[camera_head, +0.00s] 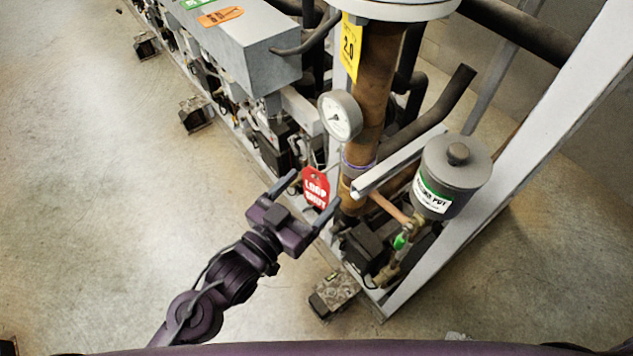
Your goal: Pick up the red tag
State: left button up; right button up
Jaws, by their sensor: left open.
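The red tag (315,187) with white lettering hangs upright at the rack, below the round gauge and beside the brown vertical pipe. My left gripper (314,192) reaches in from the lower left with its two fingers spread apart. In the picture the tag shows between the fingertips. I cannot tell whether the fingers are level with it in depth or touching it. The lower part of the tag is close to the gripper's far finger. My right gripper is not in view.
A pressure gauge (340,116) and brown pipe (371,90) stand just above the tag. A grey pot (447,178) with a green-and-white label is to the right. A yellow tag (350,47) hangs higher; an orange tag (221,17) lies on the grey box. Open floor lies left.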

pick_arm(q)
jog(key=shift+w+d, duration=0.15)
jog(key=c, duration=1.4)
jog(key=shift+r, duration=0.1)
